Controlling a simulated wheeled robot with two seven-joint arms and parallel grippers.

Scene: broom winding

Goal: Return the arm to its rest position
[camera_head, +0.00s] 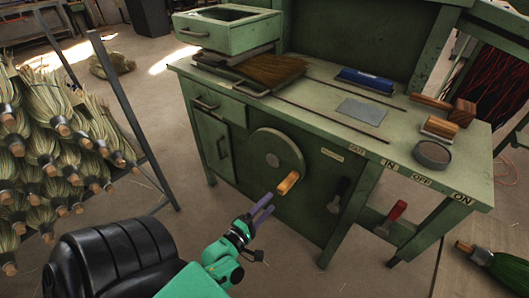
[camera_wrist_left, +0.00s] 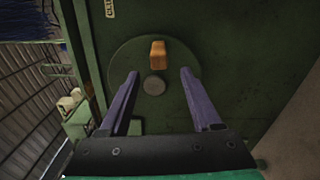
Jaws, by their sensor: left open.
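My left gripper (camera_head: 262,206) is open and empty, in front of the green workbench's lower cabinet. Its two purple fingers show apart in the left wrist view (camera_wrist_left: 160,98). A round green wheel (camera_head: 262,150) with a grey hub is mounted on the cabinet front. Its orange-brown crank handle (camera_head: 288,183) stands out near the wheel's lower right edge in the head view. In the left wrist view the handle (camera_wrist_left: 158,54) lies beyond the fingers, with a visible gap to them. My right gripper is not in view.
The green workbench (camera_head: 320,102) carries a brush head (camera_head: 270,70), a blue block (camera_head: 366,80) and wooden blocks. A red-handled lever (camera_head: 397,211) and a black-handled lever (camera_head: 340,190) stick out below its top. Bundled brooms (camera_head: 50,140) fill a rack at left. Floor between is clear.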

